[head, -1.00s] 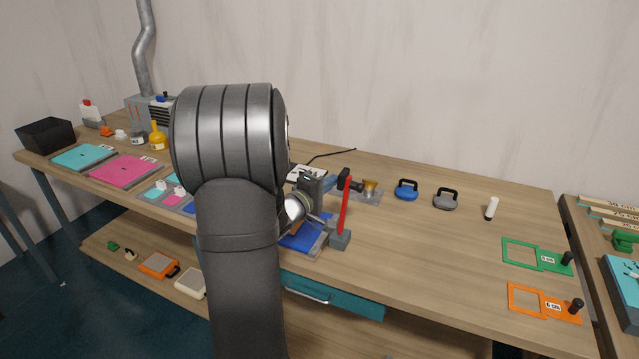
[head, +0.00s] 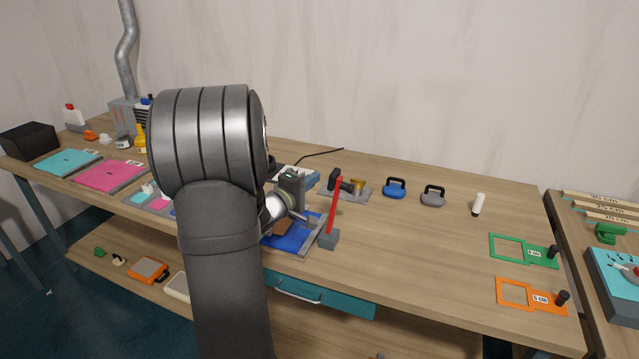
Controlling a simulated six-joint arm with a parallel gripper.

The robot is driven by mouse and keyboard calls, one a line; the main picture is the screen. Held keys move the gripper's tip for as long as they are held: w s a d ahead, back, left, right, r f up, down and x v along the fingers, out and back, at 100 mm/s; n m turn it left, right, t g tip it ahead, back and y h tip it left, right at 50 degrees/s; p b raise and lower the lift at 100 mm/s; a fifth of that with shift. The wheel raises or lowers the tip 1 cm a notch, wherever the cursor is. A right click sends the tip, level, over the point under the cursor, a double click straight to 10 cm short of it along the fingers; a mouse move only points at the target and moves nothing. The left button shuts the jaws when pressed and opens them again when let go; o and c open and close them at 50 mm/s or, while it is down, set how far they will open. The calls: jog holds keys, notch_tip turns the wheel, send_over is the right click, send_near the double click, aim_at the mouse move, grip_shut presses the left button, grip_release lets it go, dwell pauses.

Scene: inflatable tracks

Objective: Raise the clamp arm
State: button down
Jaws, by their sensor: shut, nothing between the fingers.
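A red bar (head: 335,208), which looks like the clamp arm, stands nearly upright. Its lower end is at a small grey block (head: 328,239) on the front right of a fixture with a blue bed (head: 300,237). A brown patch (head: 282,228) shows on the bed. My gripper (head: 303,216) is above the bed, left of the red bar, with a visible gap between them. It is shut and empty; its fingertips are small and hard to make out. My arm hides the left part of the fixture.
Behind the red bar is a grey plate with a brass-coloured part (head: 357,186). Blue (head: 395,188) and grey (head: 433,196) handled blocks stand to the right, then a white cylinder (head: 478,204). Green (head: 508,247) and orange (head: 513,292) frames lie farther right. The table's right middle is clear.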

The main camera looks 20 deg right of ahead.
jog(key=w+v, duration=0.1)
jog(key=v, duration=0.9)
jog(key=shift+a+r, duration=0.2)
jog(key=shift+a, duration=0.35)
jog(key=w+d, duration=0.2)
jog(key=d, duration=0.9)
jog(key=shift+w+d+f, duration=0.15)
jog(key=shift+d+f, duration=0.1)
jog(key=shift+f, duration=0.2)
